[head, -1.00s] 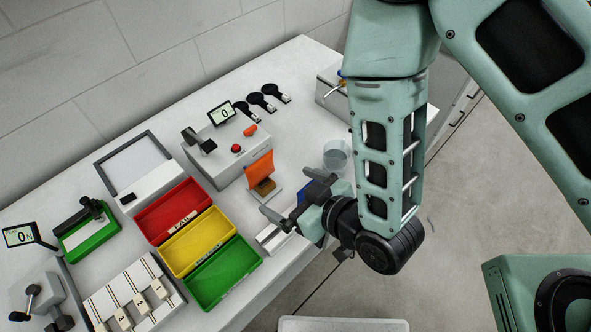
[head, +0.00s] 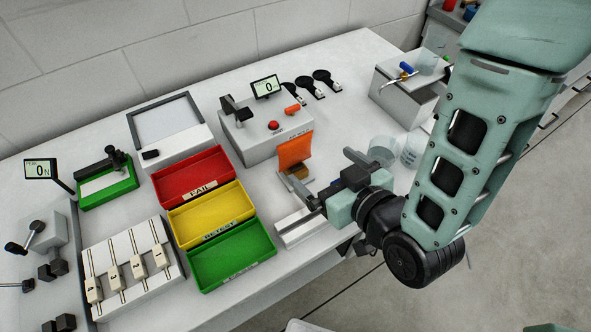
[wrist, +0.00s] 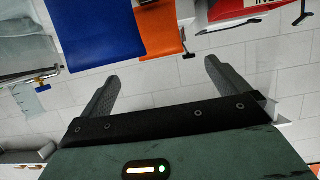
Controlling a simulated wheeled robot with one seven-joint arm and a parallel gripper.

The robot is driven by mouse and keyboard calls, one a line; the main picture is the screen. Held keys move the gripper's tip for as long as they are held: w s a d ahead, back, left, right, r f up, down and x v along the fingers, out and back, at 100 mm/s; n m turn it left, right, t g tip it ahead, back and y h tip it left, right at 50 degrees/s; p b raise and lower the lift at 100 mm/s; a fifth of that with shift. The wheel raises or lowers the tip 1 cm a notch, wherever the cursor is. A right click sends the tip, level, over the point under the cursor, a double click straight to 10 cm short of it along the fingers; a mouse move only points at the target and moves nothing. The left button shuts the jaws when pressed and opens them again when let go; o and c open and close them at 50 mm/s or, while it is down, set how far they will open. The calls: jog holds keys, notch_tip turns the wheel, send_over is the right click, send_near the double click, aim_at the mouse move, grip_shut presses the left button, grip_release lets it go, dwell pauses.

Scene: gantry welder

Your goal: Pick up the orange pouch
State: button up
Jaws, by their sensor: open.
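The orange pouch (head: 295,150) stands upright in a small holder with a tan block (head: 299,172), in front of the grey machine with the red button. It also shows in the wrist view (wrist: 160,27), at the top, partly behind a blue flat item (wrist: 95,35). My gripper (head: 330,180) is open and empty, to the right of and nearer than the pouch, its fingers pointing toward the left. In the wrist view the open fingers (wrist: 160,75) lie below the pouch and apart from it.
Red (head: 190,172), yellow (head: 208,214) and green (head: 232,254) bins stand left of the holder. A white rack (head: 300,230) lies at the table's front edge, by my gripper. Clear beakers (head: 412,152) stand to the right. The grey machine (head: 265,130) stands behind the pouch.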

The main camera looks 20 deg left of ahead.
aim_at(297, 145)
jog(key=shift+f+b+x, duration=0.25)
jog(key=shift+b+x, duration=0.8)
jog(key=shift+b, duration=2.2)
jog(key=x, duration=0.2)
jog(key=p+x, duration=0.1)
jog(key=shift+w+a+r, duration=0.1)
jog(key=shift+w+a, duration=0.2)
jog(key=shift+a, duration=0.1)
jog(key=shift+x, duration=2.9)
jog(key=shift+r, duration=0.1)
jog(key=c, duration=1.4)
